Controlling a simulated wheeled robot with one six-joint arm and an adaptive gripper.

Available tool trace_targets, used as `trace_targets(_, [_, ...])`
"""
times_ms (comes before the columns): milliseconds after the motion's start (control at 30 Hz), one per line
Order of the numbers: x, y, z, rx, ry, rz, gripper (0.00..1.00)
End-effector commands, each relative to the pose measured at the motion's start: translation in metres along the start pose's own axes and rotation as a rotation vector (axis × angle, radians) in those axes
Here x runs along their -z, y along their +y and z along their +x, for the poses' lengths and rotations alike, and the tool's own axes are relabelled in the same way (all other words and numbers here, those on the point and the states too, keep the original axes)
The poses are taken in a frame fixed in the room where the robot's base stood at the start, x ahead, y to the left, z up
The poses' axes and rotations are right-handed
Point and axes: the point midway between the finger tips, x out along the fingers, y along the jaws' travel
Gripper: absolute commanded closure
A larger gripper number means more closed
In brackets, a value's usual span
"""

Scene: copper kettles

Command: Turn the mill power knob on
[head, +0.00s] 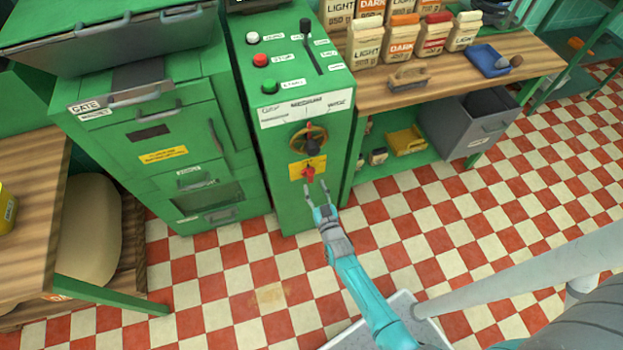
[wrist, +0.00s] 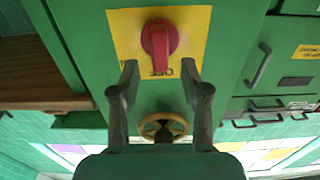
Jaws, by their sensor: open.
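The red mill power knob (head: 308,172) sits on a yellow plate (head: 319,162) low on the front of the green control cabinet (head: 290,205). In the wrist view the red knob (wrist: 159,40) shows on its yellow plate (wrist: 122,30), its bar roughly upright in that picture. Lettering on the plate is partly hidden and unreadable. My gripper (head: 316,187) is open and empty just in front of the knob. In the wrist view my gripper's fingertips (wrist: 159,72) stand apart, below and to either side of the knob. I see no contact.
A brass handwheel (head: 308,139) is on the cabinet close above the knob; it also shows in the wrist view (wrist: 163,127). Push buttons and a black lever (head: 311,45) are on top. A shelf bench (head: 440,75) stands right. Checkered floor is free in front.

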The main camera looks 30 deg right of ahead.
Motion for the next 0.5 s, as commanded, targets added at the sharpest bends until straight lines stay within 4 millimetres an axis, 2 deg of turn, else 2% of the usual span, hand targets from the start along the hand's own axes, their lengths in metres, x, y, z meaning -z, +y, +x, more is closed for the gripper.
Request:
trace_targets(33, [0.001, 0.0, 0.01, -0.001, 0.001, 0.0, 0.54])
trace_targets(200, [0.0, 0.0, 0.031, 0.0, -0.001, -0.001, 0.54])
trace_targets(500, [-0.001, 0.0, 0.043, 0.001, -0.002, 0.0, 0.54])
